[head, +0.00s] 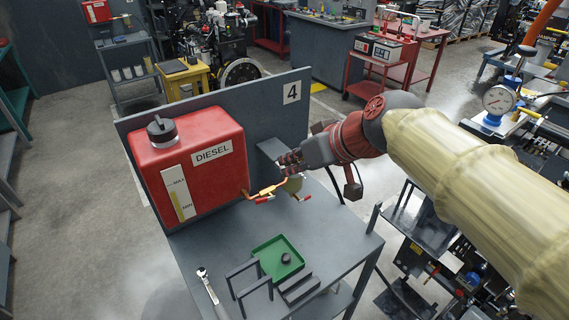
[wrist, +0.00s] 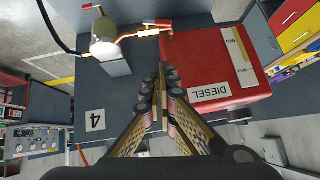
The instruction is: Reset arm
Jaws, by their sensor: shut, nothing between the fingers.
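My arm reaches in from the right in the head view. My gripper (head: 284,161) is beside the right side of the red diesel tank (head: 199,183), above the grey bench (head: 204,255). The fingers are shut and empty. In the wrist view my gripper (wrist: 162,72) shows with its fingertips together, and the red tank (wrist: 209,62) is to the right of them. Orange fuel piping with red-handled valves (head: 265,193) runs from the tank's lower right, just below my gripper. The piping also shows in the wrist view (wrist: 138,34). Part of the fitting behind my gripper is hidden in the head view.
A green tray (head: 262,249) with a small dark round part stands on the bench front. The grey back panel with the number 4 sign (head: 291,92) rises behind the tank. A pressure gauge (head: 498,100) stands at the right.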

